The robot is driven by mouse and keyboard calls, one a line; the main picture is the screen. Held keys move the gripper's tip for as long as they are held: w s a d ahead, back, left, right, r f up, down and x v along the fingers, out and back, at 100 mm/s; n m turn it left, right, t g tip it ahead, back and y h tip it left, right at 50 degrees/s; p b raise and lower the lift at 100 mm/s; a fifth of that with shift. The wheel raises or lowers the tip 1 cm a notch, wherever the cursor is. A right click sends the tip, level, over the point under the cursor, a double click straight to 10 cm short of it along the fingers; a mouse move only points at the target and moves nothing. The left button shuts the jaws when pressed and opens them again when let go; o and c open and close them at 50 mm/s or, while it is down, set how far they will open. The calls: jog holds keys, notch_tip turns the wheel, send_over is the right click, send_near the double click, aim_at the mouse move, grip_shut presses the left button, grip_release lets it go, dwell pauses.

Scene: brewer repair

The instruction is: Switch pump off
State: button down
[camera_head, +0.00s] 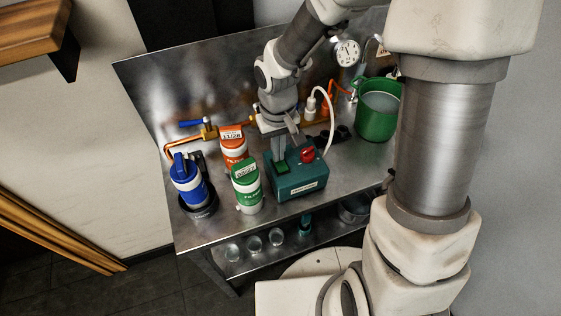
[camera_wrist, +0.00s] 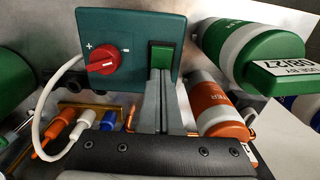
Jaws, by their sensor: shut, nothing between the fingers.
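The pump is a teal box (camera_head: 300,183) on the metal bench, with a green rocker switch (camera_head: 282,168) and a red knob (camera_head: 307,155) on its top. In the wrist view the teal panel (camera_wrist: 130,25) shows the green switch (camera_wrist: 162,55) right of the red knob (camera_wrist: 103,59), which sits between plus and minus marks. My gripper (camera_head: 280,152) is shut and empty, pointing down at the switch. In the wrist view its fingertips (camera_wrist: 160,75) overlap the switch's near edge; I cannot tell whether they touch it.
A green-labelled filter (camera_head: 246,187), an orange one (camera_head: 233,148) and a blue one (camera_head: 188,182) stand left of the pump. A green pitcher (camera_head: 377,110) stands at the right. A white hose (camera_head: 328,110) arches behind the pump. Several glasses (camera_head: 254,243) are on the lower shelf.

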notch_tip(320, 180, up, 7)
jog(key=p, duration=0.5)
dwell(0.7)
jog(key=s+d+r+m+t, duration=0.1)
jog(key=s+d+r+t, duration=0.1)
jog(key=r, duration=0.5)
jog(key=s+d+r+m+t, duration=0.1)
jog(key=s+d+r, duration=0.4)
jog(key=s+r, duration=0.1)
jog(key=s+d+r+m+t, duration=0.1)
jog(key=s+d+r+t, duration=0.1)
jog(key=r, duration=0.5)
jog(key=shift+s+d+r+t, duration=0.35)
jog(key=shift+s+d, duration=0.45)
jog(key=shift+s, duration=0.4)
